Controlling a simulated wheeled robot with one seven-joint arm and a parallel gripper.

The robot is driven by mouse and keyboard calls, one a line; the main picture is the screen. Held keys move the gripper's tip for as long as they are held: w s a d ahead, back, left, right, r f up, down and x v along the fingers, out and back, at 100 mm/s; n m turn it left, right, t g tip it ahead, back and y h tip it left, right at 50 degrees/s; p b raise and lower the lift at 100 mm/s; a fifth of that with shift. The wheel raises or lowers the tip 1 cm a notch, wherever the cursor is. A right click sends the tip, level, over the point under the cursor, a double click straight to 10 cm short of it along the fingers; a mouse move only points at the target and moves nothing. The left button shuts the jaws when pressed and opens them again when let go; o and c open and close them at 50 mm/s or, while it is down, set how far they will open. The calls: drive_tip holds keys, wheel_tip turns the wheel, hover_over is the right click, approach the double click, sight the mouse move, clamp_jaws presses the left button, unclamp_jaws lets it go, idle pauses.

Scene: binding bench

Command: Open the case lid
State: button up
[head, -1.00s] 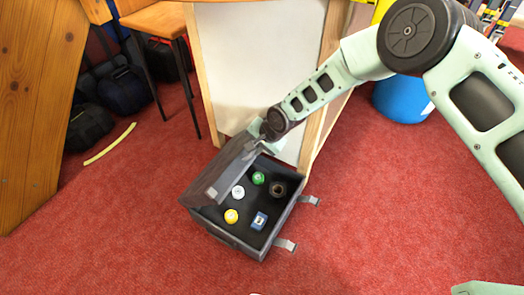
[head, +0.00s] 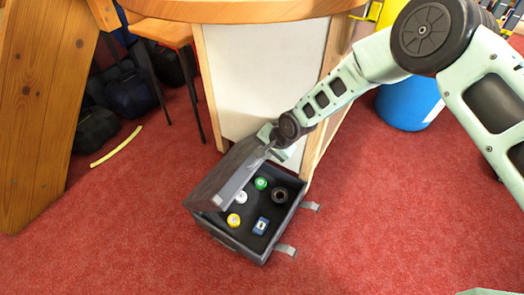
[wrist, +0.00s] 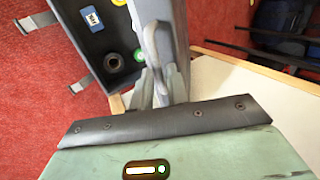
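The case (head: 226,243) is a dark grey box on the red carpet, with its dark inside showing. Its lid (head: 222,178) is raised at the left side, steeply tilted, and the case stands open. My gripper (head: 268,136) is at the lid's far upper end. In the wrist view my gripper's fingers (wrist: 158,86) sit on either side of the lid's edge (wrist: 168,22) and appear closed on it. The fingertips are partly hidden by the lid. Two latches (head: 285,250) stick out on the case's right side.
The case holds a green roll (head: 261,183), a white roll (head: 241,197), a yellow roll (head: 233,220), a dark ring (head: 279,195) and a blue item (head: 260,226). A white-panelled counter (head: 262,80) stands close behind. A blue barrel (head: 410,103) is right. Carpet in front is clear.

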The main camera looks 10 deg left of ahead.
drive_tip(key=p+v, duration=1.3)
drive_tip(key=v, duration=0.3)
drive_tip(key=shift+d+r, duration=0.25)
idle(0.8)
idle(0.6)
